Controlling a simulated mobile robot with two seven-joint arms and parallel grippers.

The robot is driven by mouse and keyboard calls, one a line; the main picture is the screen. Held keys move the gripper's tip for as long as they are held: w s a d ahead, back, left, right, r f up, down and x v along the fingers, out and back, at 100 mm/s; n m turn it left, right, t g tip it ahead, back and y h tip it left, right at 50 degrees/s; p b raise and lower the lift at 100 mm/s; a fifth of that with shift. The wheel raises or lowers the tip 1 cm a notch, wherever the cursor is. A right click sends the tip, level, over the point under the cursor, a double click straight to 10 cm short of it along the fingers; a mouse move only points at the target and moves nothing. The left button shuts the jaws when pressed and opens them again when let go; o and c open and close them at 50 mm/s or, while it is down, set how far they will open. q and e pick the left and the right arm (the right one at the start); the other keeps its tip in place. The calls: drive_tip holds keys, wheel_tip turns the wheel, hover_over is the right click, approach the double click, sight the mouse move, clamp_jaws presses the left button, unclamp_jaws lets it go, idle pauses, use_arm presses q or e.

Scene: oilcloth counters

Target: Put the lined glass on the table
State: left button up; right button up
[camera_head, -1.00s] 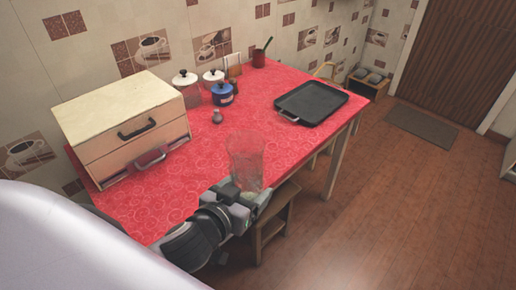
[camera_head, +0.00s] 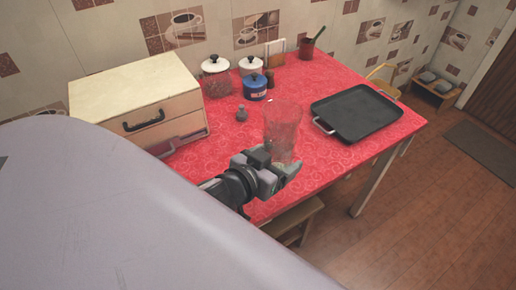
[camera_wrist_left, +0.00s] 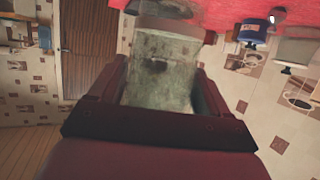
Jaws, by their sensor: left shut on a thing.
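The lined glass (camera_head: 282,128) is a tall clear tumbler, upright in the head view over the near part of the red table (camera_head: 330,82). My left gripper (camera_head: 277,168) is shut on its lower part. In the left wrist view the glass (camera_wrist_left: 162,70) fills the space between the fingers of my left gripper (camera_wrist_left: 160,100). I cannot tell from the pictures whether its base touches the cloth. My right gripper is in neither view.
A black tray (camera_head: 357,112) lies right of the glass. A blue pot (camera_head: 256,88), jars (camera_head: 216,78) and a small grey shaker (camera_head: 242,113) stand behind it. A bread box (camera_head: 140,100) is at left. A stool (camera_head: 295,220) sits below the table's near edge.

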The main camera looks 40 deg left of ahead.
use_arm(q)
drive_tip(key=w+a+r+m+g+h+b, duration=0.1)
drive_tip(key=w+a+r+m+h+b, duration=0.35)
drive_tip(key=w+a+r+b, duration=0.45)
drive_tip(key=shift+s+d+f+b, duration=0.3)
drive_tip(key=shift+f+b, duration=0.85)
drive_tip(key=shift+f, duration=1.95)
drive_tip(key=shift+s+d+f+b, duration=0.1)
drive_tip(key=shift+s+f+b, duration=0.75)
drive_tip(key=shift+f, duration=2.3)
drive_tip(key=shift+s+d+f+b, duration=0.15)
drive_tip(key=shift+f+b, duration=1.25)
drive_tip(key=shift+f, duration=1.7)
drive_tip(key=shift+f, duration=0.15)
drive_tip(key=o, duration=1.1)
drive_tip(key=shift+f, duration=0.15)
drive_tip(key=shift+o, duration=0.2)
drive_tip(key=shift+n, duration=0.25)
